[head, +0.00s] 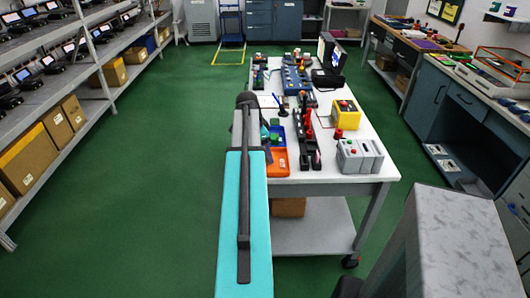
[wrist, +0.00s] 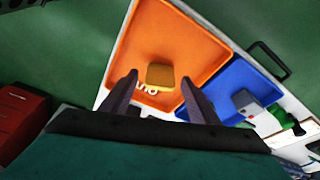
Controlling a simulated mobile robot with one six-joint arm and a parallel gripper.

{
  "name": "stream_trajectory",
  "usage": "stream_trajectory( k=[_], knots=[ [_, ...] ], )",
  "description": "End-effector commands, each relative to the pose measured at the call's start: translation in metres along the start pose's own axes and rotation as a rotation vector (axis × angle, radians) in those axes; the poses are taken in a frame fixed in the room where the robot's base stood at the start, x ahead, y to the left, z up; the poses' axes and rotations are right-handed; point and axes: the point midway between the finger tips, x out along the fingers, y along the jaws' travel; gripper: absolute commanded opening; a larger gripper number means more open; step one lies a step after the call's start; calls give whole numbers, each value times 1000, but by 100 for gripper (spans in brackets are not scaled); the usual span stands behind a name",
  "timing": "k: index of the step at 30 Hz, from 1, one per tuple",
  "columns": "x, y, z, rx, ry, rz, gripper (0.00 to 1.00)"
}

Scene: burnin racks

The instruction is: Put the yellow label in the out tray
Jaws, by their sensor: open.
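The orange tray (wrist: 205,50) lies on the white table in the wrist view, with white lettering on its floor that is partly covered. A small yellow-brown block (wrist: 161,76), which looks like the yellow label, sits inside this tray over the lettering. My gripper (wrist: 160,92) is open, its two dark fingers apart on either side of the block, with visible gaps. Whether the block touches the tray floor is hard to tell. In the head view the orange tray (head: 277,163) shows at the table's near left edge, and my arm hides the gripper and the block.
A blue tray (wrist: 228,82) adjoins the orange one and holds a grey piece (wrist: 246,102). The table (head: 350,117) also carries a yellow box (head: 346,114), a grey box (head: 360,156) and red-handled tools (head: 308,135). Green floor is open at left.

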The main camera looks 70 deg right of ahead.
Motion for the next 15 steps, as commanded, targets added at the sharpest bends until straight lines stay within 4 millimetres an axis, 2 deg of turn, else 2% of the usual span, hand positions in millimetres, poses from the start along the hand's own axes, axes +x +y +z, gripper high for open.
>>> stream_trajectory(
  k=[8, 15],
  knots=[
    [-10, 0, -1, 0, 0, -1, 55],
    [-34, 0, -1, 0, 1, -2, 55]
  ],
)
